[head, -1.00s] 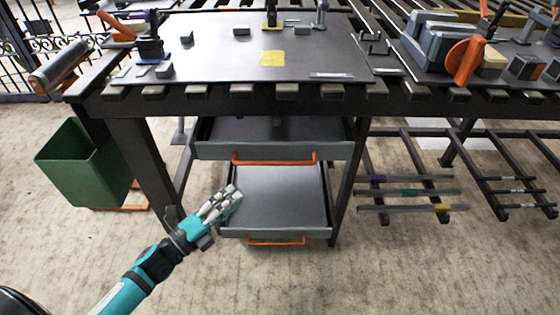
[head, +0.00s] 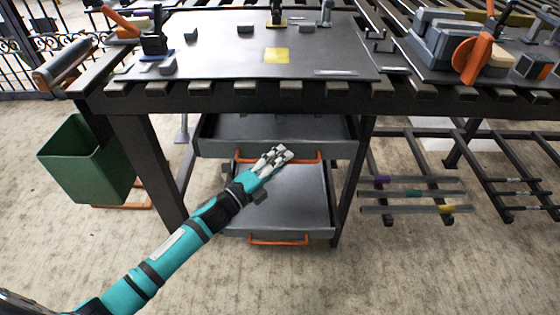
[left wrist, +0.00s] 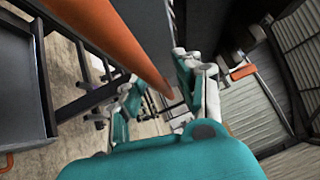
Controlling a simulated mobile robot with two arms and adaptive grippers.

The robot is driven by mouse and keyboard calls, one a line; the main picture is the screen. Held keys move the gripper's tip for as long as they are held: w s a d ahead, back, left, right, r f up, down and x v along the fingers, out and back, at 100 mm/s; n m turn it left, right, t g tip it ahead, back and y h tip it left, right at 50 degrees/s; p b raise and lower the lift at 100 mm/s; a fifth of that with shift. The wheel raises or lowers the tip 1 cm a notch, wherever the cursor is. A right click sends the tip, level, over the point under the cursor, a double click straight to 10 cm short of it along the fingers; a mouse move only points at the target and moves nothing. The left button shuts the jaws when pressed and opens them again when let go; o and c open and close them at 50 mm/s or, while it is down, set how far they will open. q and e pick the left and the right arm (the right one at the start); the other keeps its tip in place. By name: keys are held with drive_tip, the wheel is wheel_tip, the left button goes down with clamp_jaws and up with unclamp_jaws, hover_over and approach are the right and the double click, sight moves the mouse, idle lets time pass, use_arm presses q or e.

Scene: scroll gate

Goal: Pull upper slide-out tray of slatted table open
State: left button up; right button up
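The slatted table (head: 420,97) stands ahead in the head view. Under it is the upper slide-out tray (head: 215,149), grey, with part of its inside showing behind the front panel. Its orange handle (head: 311,158) runs along the front. My left gripper (head: 281,152) is at this handle and hides its middle part. In the left wrist view the orange handle bar (left wrist: 118,42) runs close up toward the space between the spread fingers of my left gripper (left wrist: 160,88). The fingers look open; contact cannot be told. My right gripper is not in view.
A lower tray (head: 300,205) with an orange handle (head: 280,241) sits below the upper one. A green bin (head: 85,165) hangs at the table's left. Rack bars (head: 410,192) are at right. The floor in front is clear.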

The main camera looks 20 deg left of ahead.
use_arm(q)
clamp_jaws()
drive_tip(key=shift+s+f, duration=0.15)
drive_tip(key=shift+f, duration=0.05)
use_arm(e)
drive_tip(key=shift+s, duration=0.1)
